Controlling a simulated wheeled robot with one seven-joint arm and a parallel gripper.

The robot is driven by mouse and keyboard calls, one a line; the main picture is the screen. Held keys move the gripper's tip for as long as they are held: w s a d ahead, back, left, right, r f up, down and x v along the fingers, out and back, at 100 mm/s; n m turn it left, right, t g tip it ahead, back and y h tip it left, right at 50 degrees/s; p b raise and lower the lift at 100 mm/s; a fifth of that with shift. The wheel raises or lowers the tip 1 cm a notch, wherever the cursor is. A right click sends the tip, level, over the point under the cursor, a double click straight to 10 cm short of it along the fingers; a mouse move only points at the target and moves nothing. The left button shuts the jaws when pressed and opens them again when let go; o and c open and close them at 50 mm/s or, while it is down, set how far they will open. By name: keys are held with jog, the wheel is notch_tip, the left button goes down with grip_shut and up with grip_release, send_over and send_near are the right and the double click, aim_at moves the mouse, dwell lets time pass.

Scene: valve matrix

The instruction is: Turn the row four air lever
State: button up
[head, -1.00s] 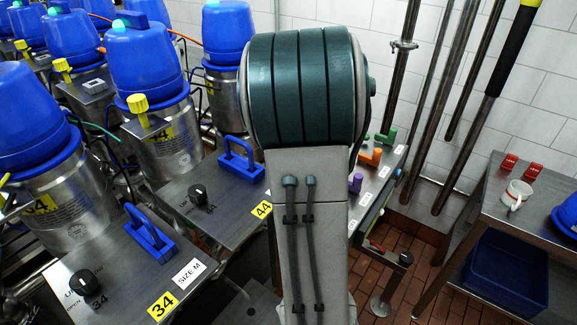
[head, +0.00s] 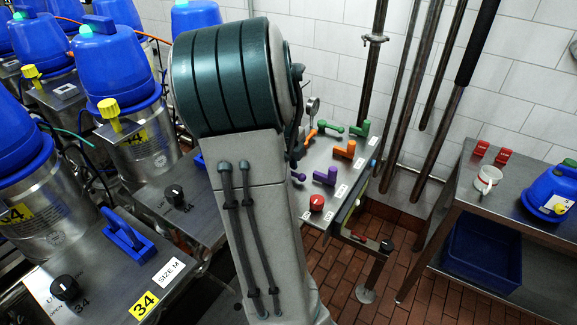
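A metal panel (head: 318,157) stands just right of my arm. Along its right side are a green lever (head: 362,129), an orange lever (head: 344,150), a purple lever (head: 326,175) and a red knob (head: 317,203). Farther left on it are another green lever (head: 331,129), an orange one (head: 311,132) and a purple one (head: 299,177), close to my arm. The white labels are too small to read, so I cannot tell which lever is the row four air lever. My arm hides part of the panel's left side. My gripper is not in view.
Steel vessels with blue lids (head: 119,65) and plates with black knobs (head: 64,288) fill the left. A steel table (head: 510,205) with a white mug (head: 488,179) stands at right, a blue bin (head: 482,255) beneath. Vertical pipes (head: 403,130) stand behind. Brick floor shows between.

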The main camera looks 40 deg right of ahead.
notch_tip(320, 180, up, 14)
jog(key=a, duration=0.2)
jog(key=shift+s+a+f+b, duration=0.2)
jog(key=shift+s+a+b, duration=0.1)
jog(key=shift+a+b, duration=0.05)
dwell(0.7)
